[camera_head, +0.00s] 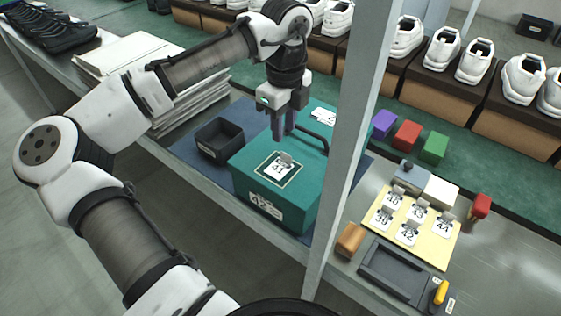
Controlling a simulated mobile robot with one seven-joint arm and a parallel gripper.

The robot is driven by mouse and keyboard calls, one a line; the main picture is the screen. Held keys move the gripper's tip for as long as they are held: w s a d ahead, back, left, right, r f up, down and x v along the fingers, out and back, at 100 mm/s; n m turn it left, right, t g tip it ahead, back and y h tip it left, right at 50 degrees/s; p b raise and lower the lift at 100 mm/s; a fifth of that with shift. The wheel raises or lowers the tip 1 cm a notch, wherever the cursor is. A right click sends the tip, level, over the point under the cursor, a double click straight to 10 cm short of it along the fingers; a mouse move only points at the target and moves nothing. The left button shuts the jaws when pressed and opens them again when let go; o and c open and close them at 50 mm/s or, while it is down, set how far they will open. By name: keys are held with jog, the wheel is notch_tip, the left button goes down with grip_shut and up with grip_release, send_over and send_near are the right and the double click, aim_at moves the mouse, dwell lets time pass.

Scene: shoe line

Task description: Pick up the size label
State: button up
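A white size label reading about "41" (278,170), with a small grey tab at its upper edge, lies inside a thin outlined square on the lid of the teal box (250,182). My gripper (284,137) points down over the lid, just behind this label in the picture. Its dark fingers are close together; I cannot tell whether a gap is left between them, and nothing shows in them. More tabbed size labels (408,234) stand on a yellow board (441,246) to the right. The box front bears a label reading about "42" (264,206).
A grey post (344,150) stands in front of the box's right side. A black bin (218,140) is left of the box. A dark tray (390,271), an orange block (349,240) and coloured blocks (406,136) lie to the right. White shoes (474,61) line the back.

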aim_at(279, 164)
jog(key=shift+s+d+f+p, duration=0.15)
jog(key=shift+f+p, duration=0.15)
jog(key=shift+f, duration=1.6)
jog(key=shift+s+d+f+p, duration=0.1)
jog(key=shift+f+p, duration=0.15)
jog(key=shift+f, duration=1.6)
grip_shut()
